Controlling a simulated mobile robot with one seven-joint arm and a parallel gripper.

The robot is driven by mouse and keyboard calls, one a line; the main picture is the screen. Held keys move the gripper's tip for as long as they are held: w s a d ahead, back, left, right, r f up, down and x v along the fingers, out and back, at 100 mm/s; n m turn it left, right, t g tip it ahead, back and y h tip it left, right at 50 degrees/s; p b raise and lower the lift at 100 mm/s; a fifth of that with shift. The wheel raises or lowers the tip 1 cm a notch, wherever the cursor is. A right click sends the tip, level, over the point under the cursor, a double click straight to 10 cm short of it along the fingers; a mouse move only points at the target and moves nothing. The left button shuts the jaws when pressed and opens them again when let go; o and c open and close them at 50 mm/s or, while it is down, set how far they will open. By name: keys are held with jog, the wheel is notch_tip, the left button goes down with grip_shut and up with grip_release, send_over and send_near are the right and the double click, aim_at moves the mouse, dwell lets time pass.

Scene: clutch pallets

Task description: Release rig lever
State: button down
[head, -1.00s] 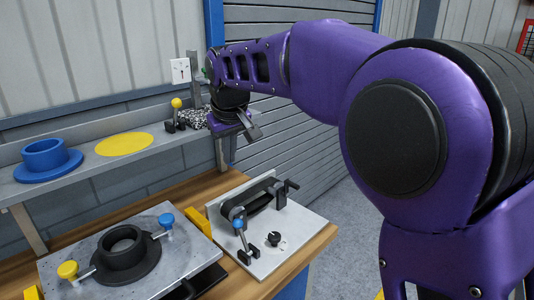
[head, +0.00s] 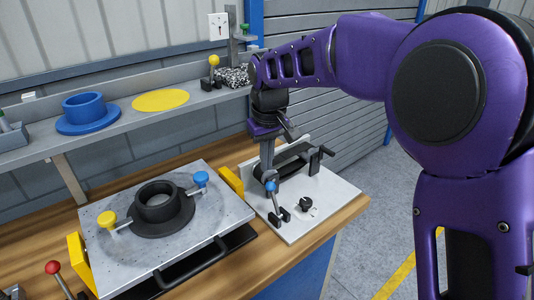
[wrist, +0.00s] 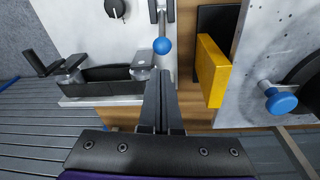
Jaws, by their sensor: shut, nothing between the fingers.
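The rig is a white plate (head: 318,212) on the wooden bench, with a black belt loop around two rollers, a crank and a black knob. Its lever has a blue ball (head: 271,187) on a silver rod. The ball also shows in the wrist view (wrist: 162,45), just beyond my fingertips. My gripper (head: 268,168) points down over the left part of the rig. In the wrist view my gripper (wrist: 161,76) is shut and empty, its fingers side by side. It looks close to the ball; I cannot tell whether they touch.
Left of the rig is a metal pallet (head: 100,240) with a black flanged ring, a yellow-knobbed clamp and a blue-knobbed clamp (head: 200,178). A yellow block (head: 230,181) stands between them. A shelf (head: 130,120) behind holds a blue flanged part, a yellow disc and a yellow-ball lever.

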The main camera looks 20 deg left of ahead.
aim_at(274, 200)
jog(key=f, duration=0.5)
jog(key=shift+w+a, duration=0.2)
jog(key=shift+w, duration=0.1)
jog(key=shift+b, duration=0.45)
jog(key=shift+s+d+r+t+y+b, duration=0.2)
jog(key=shift+d+t+y+b, duration=0.15)
jog(key=shift+b, duration=0.2)
